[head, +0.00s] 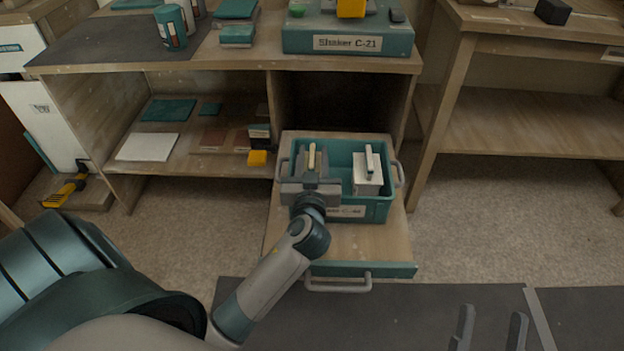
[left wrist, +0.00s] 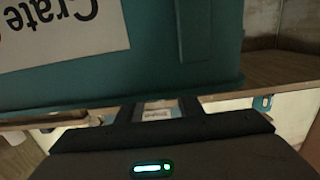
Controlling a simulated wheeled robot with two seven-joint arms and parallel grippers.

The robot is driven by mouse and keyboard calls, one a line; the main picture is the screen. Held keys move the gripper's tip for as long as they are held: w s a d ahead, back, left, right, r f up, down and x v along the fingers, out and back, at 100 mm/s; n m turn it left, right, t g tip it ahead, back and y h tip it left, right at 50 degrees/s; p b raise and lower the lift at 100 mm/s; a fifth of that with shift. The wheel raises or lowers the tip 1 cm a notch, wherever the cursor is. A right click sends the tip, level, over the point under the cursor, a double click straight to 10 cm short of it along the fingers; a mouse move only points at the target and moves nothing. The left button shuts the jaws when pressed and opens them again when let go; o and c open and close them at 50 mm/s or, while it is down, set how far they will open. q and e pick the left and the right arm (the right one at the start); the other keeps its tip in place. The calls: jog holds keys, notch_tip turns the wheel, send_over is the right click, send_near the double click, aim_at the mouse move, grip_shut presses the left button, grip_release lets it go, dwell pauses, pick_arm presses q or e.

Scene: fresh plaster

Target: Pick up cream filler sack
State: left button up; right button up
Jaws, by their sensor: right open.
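The teal crate (head: 374,209) stands on the pulled-out drawer board. In its left part a narrow cream piece (head: 311,155) shows upright above my left gripper; it looks like the top of the cream filler sack, the rest hidden. A whiter sack-like object (head: 367,184) with an upright top sits in the right part. My left gripper (head: 311,178) is over the left part of the crate, at the cream piece. Its fingers look apart in the left wrist view (left wrist: 158,112), with something pale between; whether they grip it is unclear. My right gripper (head: 490,328) is open and empty.
The drawer front (head: 375,270) with its handle lies in front of the crate. The bench (head: 240,61) overhangs behind it, carrying Shaker C-21 (head: 290,40). In the left wrist view the crate's labelled wall (left wrist: 190,75) is very close. Open carpet lies to the right.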

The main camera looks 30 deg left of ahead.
aim_at(313, 144)
pick_arm(q)
jog(key=x, duration=0.3)
jog(key=shift+a+f, duration=0.2)
jog(key=shift+f, duration=0.05)
jog(key=shift+w+a, duration=0.15)
jog(key=shift+w, duration=0.1)
pick_arm(e)
jog(key=shift+w+d+r+t, duration=0.25)
jog(key=shift+d+r+t, duration=0.25)
jog(key=shift+r, duration=0.35)
jog(key=shift+a+f, duration=0.1)
jog(key=shift+f, duration=0.1)
pick_arm(q)
grip_shut()
pick_arm(e)
jog(key=shift+s+f, duration=0.2)
jog(key=shift+w+r, duration=0.25)
jog(key=shift+r, duration=0.05)
jog(key=shift+s+f, duration=0.25)
jog(key=shift+f, duration=0.05)
